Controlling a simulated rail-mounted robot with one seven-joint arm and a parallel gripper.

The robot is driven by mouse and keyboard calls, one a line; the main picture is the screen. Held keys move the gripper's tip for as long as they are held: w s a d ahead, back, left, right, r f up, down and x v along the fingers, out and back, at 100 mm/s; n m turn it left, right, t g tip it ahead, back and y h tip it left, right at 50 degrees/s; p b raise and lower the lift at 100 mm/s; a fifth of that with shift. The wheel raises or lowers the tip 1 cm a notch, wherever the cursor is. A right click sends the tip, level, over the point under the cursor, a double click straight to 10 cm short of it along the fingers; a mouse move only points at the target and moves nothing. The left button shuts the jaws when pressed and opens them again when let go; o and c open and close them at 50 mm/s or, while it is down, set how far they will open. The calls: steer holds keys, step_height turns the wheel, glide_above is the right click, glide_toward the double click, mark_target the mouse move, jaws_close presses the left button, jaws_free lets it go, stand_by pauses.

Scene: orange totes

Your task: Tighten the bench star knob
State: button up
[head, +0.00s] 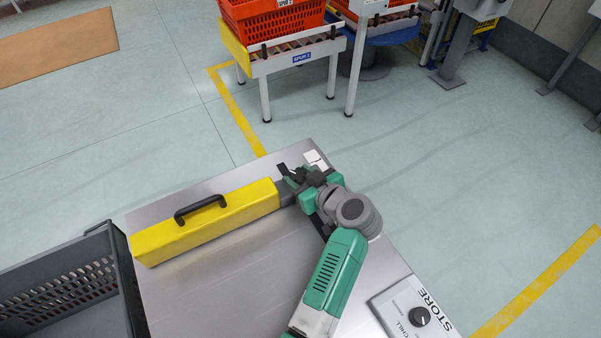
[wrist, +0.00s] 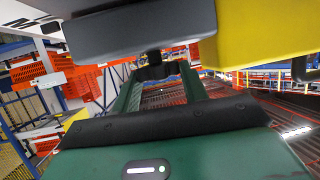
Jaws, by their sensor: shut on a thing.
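My gripper (head: 290,176) is at the far end of the metal bench (head: 235,275), beside the grey end block (head: 286,192) of a long yellow housing (head: 205,223). In the wrist view its green fingers (wrist: 157,73) reach to a small dark part under the grey block (wrist: 130,32). I take this part for the star knob (wrist: 153,56), and the fingers are shut on it. Most of the knob is hidden by the fingers and the block, so its lobes and how far it is turned do not show. The yellow housing also shows in the wrist view (wrist: 255,35).
A black handle (head: 200,208) stands up from the yellow housing. A dark grey crate (head: 70,285) is at the bench's left. A control panel with a black dial (head: 419,316) is at the lower right. Beyond the bench, an orange tote (head: 272,20) sits on a roller stand.

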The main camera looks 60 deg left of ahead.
steer(key=m+t+p, duration=0.1)
steer(key=t, duration=0.1)
steer(key=m+t+p, duration=0.1)
steer(key=m+p, duration=0.1)
steer(key=m+t+p, duration=0.1)
steer(key=t, duration=0.1)
steer(key=shift+s+r+m+t+p, duration=0.2)
steer(key=shift+s+m+t+p, duration=0.1)
steer(key=shift+s+m, duration=0.1)
steer(key=shift+m+t+h+p, duration=0.5)
steer(key=shift+m+t+p, duration=0.55)
steer(key=shift+p, duration=0.2)
steer(key=shift+f+t, duration=0.1)
steer(key=shift+t, duration=0.15)
steer(key=shift+f+m+t+p, duration=0.1)
steer(key=shift+m+t+p, duration=0.2)
steer(key=shift+m+p, duration=0.1)
steer(key=o, duration=0.7)
steer(key=shift+c, duration=0.2)
